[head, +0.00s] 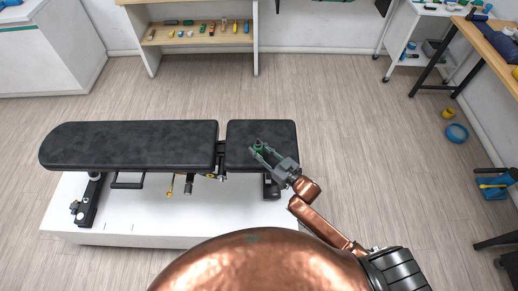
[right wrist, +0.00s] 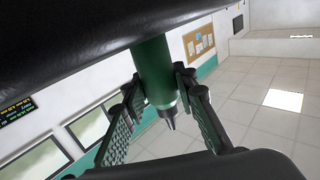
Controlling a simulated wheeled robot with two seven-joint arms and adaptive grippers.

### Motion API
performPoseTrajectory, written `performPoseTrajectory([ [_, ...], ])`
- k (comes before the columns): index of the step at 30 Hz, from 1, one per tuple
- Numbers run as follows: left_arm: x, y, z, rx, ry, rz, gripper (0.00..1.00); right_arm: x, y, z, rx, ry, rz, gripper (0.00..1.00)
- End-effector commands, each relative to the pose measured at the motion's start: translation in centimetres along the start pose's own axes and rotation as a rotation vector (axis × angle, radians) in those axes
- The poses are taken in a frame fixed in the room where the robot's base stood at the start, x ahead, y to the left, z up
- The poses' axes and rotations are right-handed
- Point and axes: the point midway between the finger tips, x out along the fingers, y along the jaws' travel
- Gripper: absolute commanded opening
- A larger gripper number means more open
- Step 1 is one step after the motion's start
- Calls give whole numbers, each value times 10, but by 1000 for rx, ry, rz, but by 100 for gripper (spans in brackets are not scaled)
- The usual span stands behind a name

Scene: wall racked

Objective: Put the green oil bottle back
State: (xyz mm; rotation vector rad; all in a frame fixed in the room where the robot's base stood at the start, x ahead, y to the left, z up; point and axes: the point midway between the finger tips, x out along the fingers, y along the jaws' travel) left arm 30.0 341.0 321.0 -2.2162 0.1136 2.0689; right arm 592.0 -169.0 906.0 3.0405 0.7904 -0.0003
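The green oil bottle (right wrist: 155,72) is at the bench pad (head: 130,145), with its dark nozzle pointing away from the black surface in the right wrist view. That view appears upside down. The bottle also shows as a small green shape in the head view (head: 258,147), near the right end pad of the bench. My right gripper (head: 263,151) has its fingers on both sides of the bottle and looks shut on it. The fingers also show in the right wrist view (right wrist: 157,88). The bottle's base is hidden, so contact with the pad cannot be told. My left gripper is not in view.
The bench stands over a white platform (head: 150,226). A wooden shelf (head: 200,36) with several small items stands at the back. A white cart (head: 412,40) and a workbench (head: 500,40) are at the right.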

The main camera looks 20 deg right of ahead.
Motion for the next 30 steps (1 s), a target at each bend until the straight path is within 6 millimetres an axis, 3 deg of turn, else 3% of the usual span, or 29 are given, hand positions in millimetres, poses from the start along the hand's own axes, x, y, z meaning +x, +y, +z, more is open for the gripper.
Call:
performPoseTrajectory([
  [6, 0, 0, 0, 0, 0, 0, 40, 0, 0, 0, 0, 0, 0, 42],
  [14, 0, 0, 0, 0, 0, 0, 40, 0, 0, 0, 0, 0, 0, 43],
  [19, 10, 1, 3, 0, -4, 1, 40, 0, 0, 3, -1, 1, -1, 43],
  [30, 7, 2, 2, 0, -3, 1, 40, -64, 6, 1, 0, -2, 0, 43],
])
